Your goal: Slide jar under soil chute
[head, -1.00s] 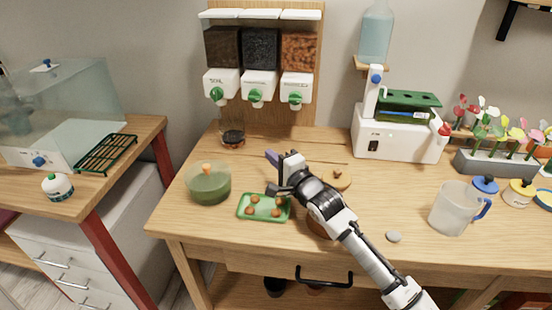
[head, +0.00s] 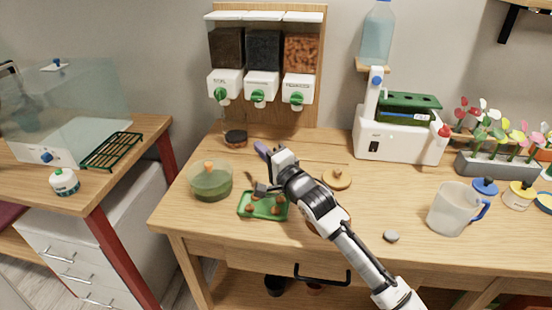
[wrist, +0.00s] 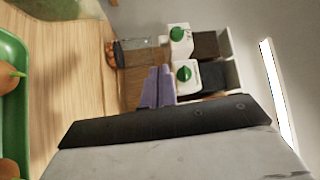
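The glass jar (head: 236,138) stands upright on the table below the dispensers, with dark and orange matter low inside. It also shows in the wrist view (wrist: 137,46). The soil chute (head: 224,84) is the leftmost white spout, with a green knob, under a dark brown hopper. The jar is low and near this chute; I cannot tell whether it is exactly beneath. My gripper (head: 262,170) is to the right and front of the jar, above the table near the green tray. Its purple and dark fingers are spread apart, with nothing between them. The wrist view shows purple finger parts (wrist: 158,88).
A green tray (head: 241,212) with orange-brown balls lies below my gripper. A green-tinted bowl (head: 210,184) stands left of it, in front of the jar. A round wooden lid (head: 337,177) lies to the right. A clear pitcher (head: 452,210) stands further right.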

